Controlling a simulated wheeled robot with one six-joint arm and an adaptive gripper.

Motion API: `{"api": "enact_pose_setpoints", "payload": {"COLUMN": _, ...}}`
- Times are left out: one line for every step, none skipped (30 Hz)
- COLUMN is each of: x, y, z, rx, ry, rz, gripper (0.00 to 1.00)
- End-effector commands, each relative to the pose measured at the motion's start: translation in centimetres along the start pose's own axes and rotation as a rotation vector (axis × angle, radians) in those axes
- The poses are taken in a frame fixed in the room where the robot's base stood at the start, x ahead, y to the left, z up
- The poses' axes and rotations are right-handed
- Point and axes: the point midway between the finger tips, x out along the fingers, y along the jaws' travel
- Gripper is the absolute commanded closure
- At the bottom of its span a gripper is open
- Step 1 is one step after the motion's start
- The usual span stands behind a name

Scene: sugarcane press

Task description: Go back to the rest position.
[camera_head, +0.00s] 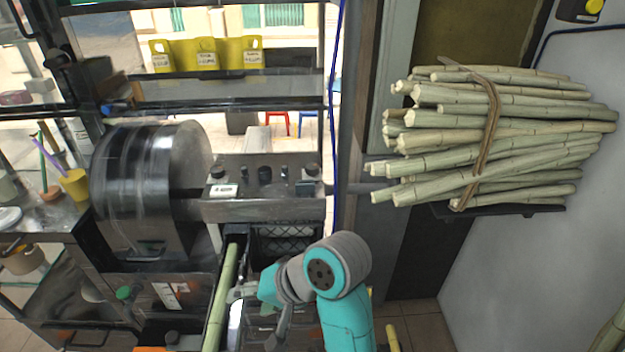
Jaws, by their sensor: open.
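My gripper (238,293), small and grey at the end of my teal and grey arm, points left at the lower middle. It is open. A pale green cane stalk (219,305) runs up and down the picture just left of the fingertips, its upper end near the front of the press. I cannot tell whether the fingers touch it. The sugarcane press (150,180), with a big round metal drum, stands at the left. My arm hides part of the area below the press.
A strapped bundle of canes (490,135) rests on a dark wall shelf (500,210) at the right. A metal counter with a yellow cup (74,184) is at the far left. Yellow holders (206,54) stand on an upper shelf. Tiled floor (415,325) shows right of my arm.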

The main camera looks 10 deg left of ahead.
Motion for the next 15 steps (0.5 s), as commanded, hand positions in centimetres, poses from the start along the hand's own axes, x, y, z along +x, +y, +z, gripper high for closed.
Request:
{"api": "enact_pose_setpoints", "payload": {"x": 0.0, "y": 0.1, "z": 0.0, "rx": 0.001, "ry": 0.001, "rz": 0.000, "gripper": 0.37}}
{"api": "enact_pose_setpoints", "payload": {"x": 0.1, "y": 0.2, "z": 0.0, "rx": 0.002, "ry": 0.002, "rz": -0.001, "gripper": 0.37}}
{"api": "enact_pose_setpoints", "payload": {"x": 0.2, "y": 0.5, "z": 0.1, "rx": 0.005, "ry": 0.007, "rz": -0.002, "gripper": 0.37}}
{"api": "enact_pose_setpoints", "payload": {"x": 0.4, "y": 0.8, "z": 0.1, "rx": 0.009, "ry": 0.013, "rz": -0.004, "gripper": 0.37}}
{"api": "enact_pose_setpoints", "payload": {"x": 0.7, "y": 1.3, "z": 0.2, "rx": 0.014, "ry": 0.020, "rz": -0.005, "gripper": 0.37}}
{"api": "enact_pose_setpoints", "payload": {"x": 1.0, "y": 2.0, "z": 0.3, "rx": 0.022, "ry": 0.034, "rz": -0.010, "gripper": 0.37}}
{"api": "enact_pose_setpoints", "payload": {"x": 1.3, "y": 2.7, "z": 0.4, "rx": 0.030, "ry": 0.047, "rz": -0.013, "gripper": 0.37}}
{"api": "enact_pose_setpoints", "payload": {"x": 1.6, "y": 3.5, "z": 0.6, "rx": 0.037, "ry": 0.063, "rz": -0.016, "gripper": 0.37}}
{"api": "enact_pose_setpoints", "payload": {"x": 2.1, "y": 4.6, "z": 0.7, "rx": 0.048, "ry": 0.088, "rz": -0.020, "gripper": 0.37}}
{"api": "enact_pose_setpoints", "payload": {"x": 2.4, "y": 5.6, "z": 0.9, "rx": 0.057, "ry": 0.108, "rz": -0.024, "gripper": 0.37}}
{"api": "enact_pose_setpoints", "payload": {"x": 2.7, "y": 6.5, "z": 1.1, "rx": 0.064, "ry": 0.130, "rz": -0.026, "gripper": 0.37}}
{"api": "enact_pose_setpoints", "payload": {"x": 3.1, "y": 7.8, "z": 1.3, "rx": 0.074, "ry": 0.160, "rz": -0.028, "gripper": 0.37}}
{"api": "enact_pose_setpoints", "payload": {"x": 3.3, "y": 8.8, "z": 1.5, "rx": 0.080, "ry": 0.183, "rz": -0.029, "gripper": 0.37}}
{"api": "enact_pose_setpoints", "payload": {"x": 3.5, "y": 9.7, "z": 1.8, "rx": 0.086, "ry": 0.206, "rz": -0.028, "gripper": 0.37}}
{"api": "enact_pose_setpoints", "payload": {"x": 3.7, "y": 11.0, "z": 2.1, "rx": 0.094, "ry": 0.236, "rz": -0.027, "gripper": 0.37}}
